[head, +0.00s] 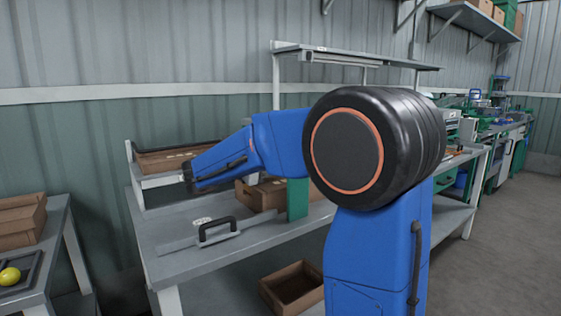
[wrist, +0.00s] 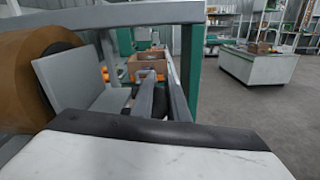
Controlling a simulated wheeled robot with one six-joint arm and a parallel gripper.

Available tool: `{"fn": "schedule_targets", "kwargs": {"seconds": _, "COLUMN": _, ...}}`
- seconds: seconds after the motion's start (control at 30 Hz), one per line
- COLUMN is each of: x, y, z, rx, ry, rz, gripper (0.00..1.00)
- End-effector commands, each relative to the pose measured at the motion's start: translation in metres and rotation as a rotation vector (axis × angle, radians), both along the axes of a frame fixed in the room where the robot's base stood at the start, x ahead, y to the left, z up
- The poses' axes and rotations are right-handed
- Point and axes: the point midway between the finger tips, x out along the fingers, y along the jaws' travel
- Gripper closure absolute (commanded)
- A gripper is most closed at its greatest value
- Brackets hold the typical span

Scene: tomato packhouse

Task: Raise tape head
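The tape head shows in the wrist view as a large brown tape roll (wrist: 38,75) beside a pale grey plate (wrist: 80,82), under a grey crossbar (wrist: 120,16) joined to a green post (wrist: 190,65). In the head view my blue arm hides most of this machine; only part of a green post (head: 297,200) shows. My gripper (head: 187,178) is at the left end of my arm, above the bench. Its fingers are too small and dark there to tell open from shut. Grey bars and a dark part lie mid-picture in the wrist view; whether they touch my gripper is unclear.
A flat grey piece with a black handle (head: 216,228) lies on the grey bench (head: 185,265). Cardboard boxes stand behind it (head: 262,195) and below it (head: 292,287). A side table (head: 52,262) is at left. The floor at right (head: 500,240) is clear.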

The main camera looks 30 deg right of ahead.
Motion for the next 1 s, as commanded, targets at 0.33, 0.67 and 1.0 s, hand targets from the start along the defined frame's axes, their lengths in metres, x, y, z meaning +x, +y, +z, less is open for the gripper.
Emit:
{"fn": "schedule_targets", "kwargs": {"seconds": 0.33, "x": 0.0, "y": 0.0, "z": 0.025, "rx": 0.0, "ry": -0.005, "rz": 0.0, "gripper": 1.0}}
{"fn": "schedule_targets", "kwargs": {"seconds": 0.67, "x": 0.0, "y": 0.0, "z": 0.058, "rx": -0.001, "ry": -0.002, "rz": 0.001, "gripper": 1.0}}
{"fn": "schedule_targets", "kwargs": {"seconds": 1.0, "x": 0.0, "y": 0.0, "z": 0.059, "rx": -0.002, "ry": -0.004, "rz": 0.002, "gripper": 0.67}}
